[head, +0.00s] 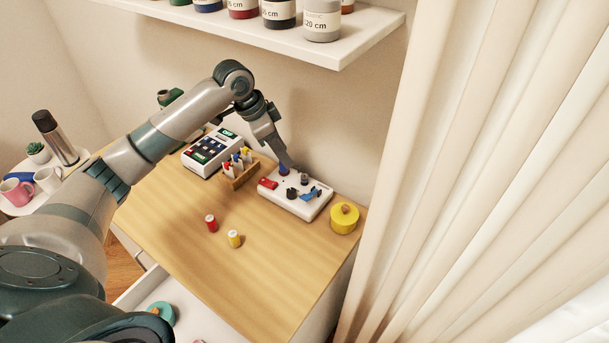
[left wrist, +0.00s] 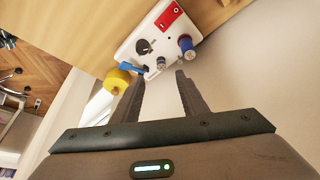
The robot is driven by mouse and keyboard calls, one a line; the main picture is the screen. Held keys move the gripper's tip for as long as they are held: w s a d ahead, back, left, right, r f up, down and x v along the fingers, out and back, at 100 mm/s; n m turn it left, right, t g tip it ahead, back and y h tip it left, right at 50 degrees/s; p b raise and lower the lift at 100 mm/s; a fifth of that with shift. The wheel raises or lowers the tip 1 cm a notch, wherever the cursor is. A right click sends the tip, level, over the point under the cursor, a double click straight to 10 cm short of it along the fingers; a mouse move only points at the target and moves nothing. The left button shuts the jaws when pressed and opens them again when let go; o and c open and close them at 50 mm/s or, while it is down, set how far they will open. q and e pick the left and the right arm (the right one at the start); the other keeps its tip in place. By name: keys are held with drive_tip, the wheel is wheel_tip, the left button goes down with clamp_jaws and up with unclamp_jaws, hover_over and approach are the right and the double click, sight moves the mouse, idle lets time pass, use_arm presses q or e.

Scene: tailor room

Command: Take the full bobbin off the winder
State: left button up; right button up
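The winder (head: 283,204) is a white box near the back right of the wooden table, with a red switch, a dark knob and a blue lever. A small grey bobbin (head: 304,179) stands on it; in the left wrist view the bobbin (left wrist: 161,63) shows bluish beside the blue lever. A blue spool (left wrist: 186,44) stands at the winder's corner. My left gripper (head: 289,165) is over the winder's back edge. In the left wrist view my left gripper (left wrist: 158,76) is open, its fingers apart and empty, with the bobbin beyond the gap. My right gripper is not in view.
A yellow round tape measure (head: 344,218) stands right of the winder. Left of it are a wooden rack (head: 240,174) and a white keypad device (head: 211,152). Red (head: 211,223) and yellow (head: 234,239) spools stand in front. A shelf (head: 350,45) with jars hangs above; a curtain (head: 470,170) borders the right.

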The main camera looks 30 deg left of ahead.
use_arm(q)
drive_tip(key=p, duration=0.1)
hover_over(304, 176)
drive_tip(key=s+a, duration=0.3)
wheel_tip(304, 176, down, 5)
drive_tip(key=shift+w+d+f, duration=0.1)
drive_tip(key=shift+w+d, duration=0.05)
drive_tip(key=shift+d, duration=0.1)
drive_tip(key=shift+w+d+f+p, duration=0.1)
drive_tip(key=shift+w+f+p, duration=0.1)
drive_tip(key=shift+p, duration=0.2)
drive_tip(key=x, duration=0.1)
drive_tip(key=p+x, duration=0.1)
drive_tip(key=x, duration=0.2)
drive_tip(key=shift+w+d+r+p, duration=0.25)
drive_tip(key=shift+w+p, duration=0.05)
drive_tip(key=shift+p, duration=0.1)
drive_tip(key=shift+f, duration=0.4)
clamp_jaws()
